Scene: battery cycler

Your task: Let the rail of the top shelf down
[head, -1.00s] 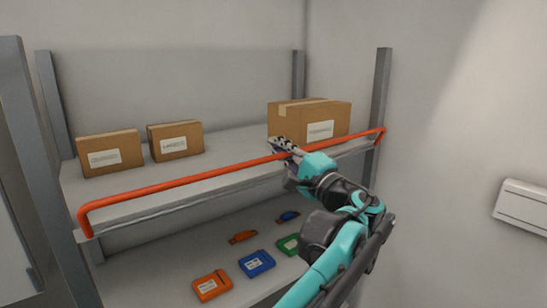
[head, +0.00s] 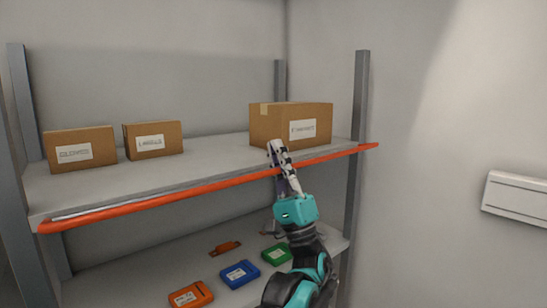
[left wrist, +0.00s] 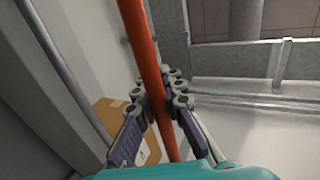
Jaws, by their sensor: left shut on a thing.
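The orange-red rail (head: 160,198) runs along the front edge of the top shelf (head: 110,192). It lies low, about level with the shelf's front edge, with its right end at the right post. My left gripper (head: 279,158) is on the rail right of its middle, below the large box. In the left wrist view the rail (left wrist: 143,45) passes between the fingers of my left gripper (left wrist: 161,92), which are shut on it. My right gripper is in neither view.
On the top shelf stand a large carton (head: 270,122) and two smaller boxes, "GLOVES" (head: 78,149) and a second one (head: 153,140). The lower shelf (head: 120,285) holds orange (head: 190,294), blue (head: 240,273) and green (head: 275,254) items. Posts flank the shelves.

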